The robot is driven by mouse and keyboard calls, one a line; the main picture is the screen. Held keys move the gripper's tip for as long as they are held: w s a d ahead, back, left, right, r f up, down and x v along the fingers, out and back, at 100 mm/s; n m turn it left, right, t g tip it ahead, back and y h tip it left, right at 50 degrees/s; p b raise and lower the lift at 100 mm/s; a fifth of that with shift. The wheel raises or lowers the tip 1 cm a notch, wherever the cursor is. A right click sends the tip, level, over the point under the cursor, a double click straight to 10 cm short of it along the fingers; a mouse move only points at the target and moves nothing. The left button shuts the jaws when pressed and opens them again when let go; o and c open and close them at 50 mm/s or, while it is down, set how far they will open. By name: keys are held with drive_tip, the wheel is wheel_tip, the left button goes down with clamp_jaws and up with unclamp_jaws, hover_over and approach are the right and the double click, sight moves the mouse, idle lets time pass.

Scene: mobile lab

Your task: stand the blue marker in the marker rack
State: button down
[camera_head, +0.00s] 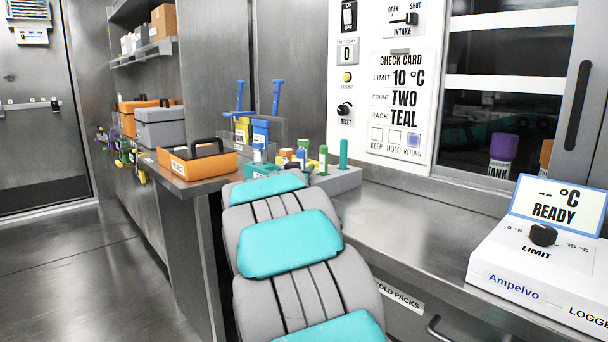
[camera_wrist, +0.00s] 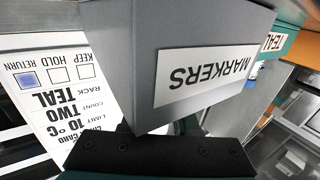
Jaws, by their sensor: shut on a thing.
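The grey marker rack (camera_head: 336,181) stands on the counter behind my arm, with a teal upright piece (camera_head: 343,153) on it. In the wrist view the rack (camera_wrist: 120,50) is close and upside down, its MARKERS label facing me. My gripper (camera_wrist: 165,155) shows as a dark bar at the bottom of the wrist view, right by the rack. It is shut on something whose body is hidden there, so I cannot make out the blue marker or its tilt. In the head view my arm hides the gripper.
A teal rack (camera_head: 270,171) with several colour-capped tubes stands left of the marker rack; its TEAL label (camera_wrist: 273,42) shows in the wrist view. An orange box (camera_head: 200,164) stands left. The check card (camera_head: 402,105) hangs behind. A white logger (camera_head: 540,262) stands right; the counter (camera_head: 420,225) between is clear.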

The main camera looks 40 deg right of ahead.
drive_tip(key=shift+f, duration=0.1)
drive_tip(key=c, duration=0.7)
unclamp_jaws()
drive_tip(key=v, duration=1.2)
